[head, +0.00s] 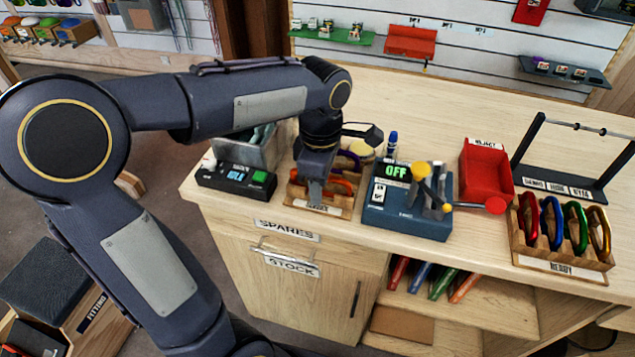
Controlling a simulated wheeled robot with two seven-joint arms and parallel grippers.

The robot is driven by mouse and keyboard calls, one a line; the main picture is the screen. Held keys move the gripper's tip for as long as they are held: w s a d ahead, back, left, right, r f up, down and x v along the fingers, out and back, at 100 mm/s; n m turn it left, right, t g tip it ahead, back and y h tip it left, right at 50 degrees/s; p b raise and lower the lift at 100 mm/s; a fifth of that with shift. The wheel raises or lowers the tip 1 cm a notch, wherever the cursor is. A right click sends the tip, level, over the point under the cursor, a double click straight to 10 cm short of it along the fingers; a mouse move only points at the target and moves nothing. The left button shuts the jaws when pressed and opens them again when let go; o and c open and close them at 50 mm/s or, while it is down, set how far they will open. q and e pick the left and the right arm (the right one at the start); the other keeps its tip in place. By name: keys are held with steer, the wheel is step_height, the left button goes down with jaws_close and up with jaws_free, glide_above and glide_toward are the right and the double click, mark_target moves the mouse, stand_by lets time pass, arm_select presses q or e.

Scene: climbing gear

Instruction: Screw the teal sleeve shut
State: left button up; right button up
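I cannot make out a teal screw sleeve; a carabiner with one may be hidden behind my arm. My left gripper (315,190) points down over a small wooden rack (301,206) at the counter's front. An orange-red carabiner (339,187) and a purple one (349,160) show in that rack beside and behind the gripper. The fingertips are low among the rack's contents, and I cannot see whether they are open or hold anything. My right gripper is out of view. Teal-grey pieces (262,134) lie in a grey metal bin (235,152) behind my arm.
Right of the gripper stands a blue device (408,220) reading OFF, with yellow and red knobs. A red reject tray (486,172), a black bar stand (560,180) and a READY rack (562,262) of several carabiners stand further right. A black display box (237,180) is left.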

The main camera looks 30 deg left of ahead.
arm_select(q)
steer(key=shift+s+r, duration=0.1)
steer(key=shift+r, duration=0.15)
steer(key=shift+r+p, duration=1.2)
steer(key=shift+p, duration=0.1)
steer(key=shift+w+a, duration=0.15)
steer(key=shift+w, duration=0.6)
steer(key=shift+f+b, duration=0.85)
steer(key=shift+f, duration=0.65)
